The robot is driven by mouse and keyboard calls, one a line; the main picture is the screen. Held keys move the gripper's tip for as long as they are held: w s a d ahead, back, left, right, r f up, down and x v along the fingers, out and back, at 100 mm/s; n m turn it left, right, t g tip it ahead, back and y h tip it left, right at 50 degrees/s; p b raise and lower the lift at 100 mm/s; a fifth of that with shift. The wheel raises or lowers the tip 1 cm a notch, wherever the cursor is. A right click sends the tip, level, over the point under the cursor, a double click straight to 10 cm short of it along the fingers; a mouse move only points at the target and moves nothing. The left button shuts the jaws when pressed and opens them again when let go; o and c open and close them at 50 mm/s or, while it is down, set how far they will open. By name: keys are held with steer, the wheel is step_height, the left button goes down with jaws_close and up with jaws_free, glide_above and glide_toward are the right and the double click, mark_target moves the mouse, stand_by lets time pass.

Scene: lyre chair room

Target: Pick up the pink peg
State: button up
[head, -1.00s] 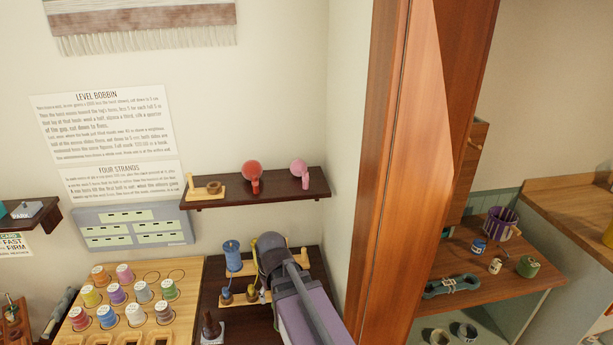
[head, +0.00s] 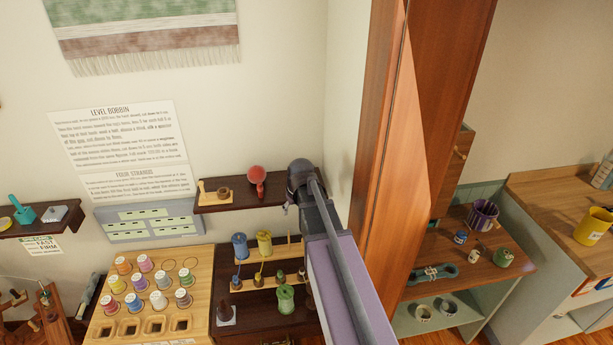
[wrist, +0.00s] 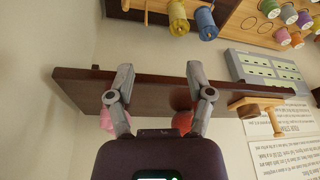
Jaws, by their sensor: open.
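The pink peg is hidden behind my arm in the head view. In the wrist view a pink piece (wrist: 106,122), probably the pink peg, shows partly at the lower left, behind one finger. My gripper (wrist: 159,72) is open and empty, its two fingers spread in front of the dark wall shelf (wrist: 155,88). In the head view, the end of my arm covers the right end of that shelf (head: 240,207). I cannot tell how far the fingers are from the pink piece. A red peg (head: 257,181) with a round head stands to the left on the shelf.
A small wooden holder (head: 213,194) sits at the shelf's left end. Below are a wooden spool board (head: 195,262) and a dark rack with a blue spool (head: 240,247), a yellow spool (head: 264,244) and a green spool (head: 286,299). A wooden post (head: 385,170) stands to the right.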

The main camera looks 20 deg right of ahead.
steer(key=w+d+r+t+p, duration=0.1)
steer(key=w+d+r+p, duration=0.4)
steer(key=d+r+p, duration=0.3)
step_height(320, 180, up, 4)
steer(key=shift+w+d+f+p, duration=0.15)
steer(key=shift+d+f+p, duration=0.15)
steer(key=shift+p, duration=0.3)
steer(key=b+x, duration=0.7)
steer(key=shift+w+d+f, duration=0.1)
steer(key=shift+w+f, duration=0.1)
steer(key=shift+f, duration=0.1)
steer(key=shift+w+f+b, duration=0.2)
steer(key=shift+f+b, duration=0.2)
steer(key=shift+b, duration=0.1)
steer(key=shift+f, duration=0.1)
steer(key=shift+w+b+x, duration=0.15)
steer(key=shift+b+x, duration=1.05)
steer(key=shift+x, duration=0.05)
steer(key=shift+w+b+x, duration=0.15)
steer(key=shift+b+x, duration=1)
steer(key=shift+x, duration=0.1)
steer(key=shift+d, duration=0.1)
jaws_close()
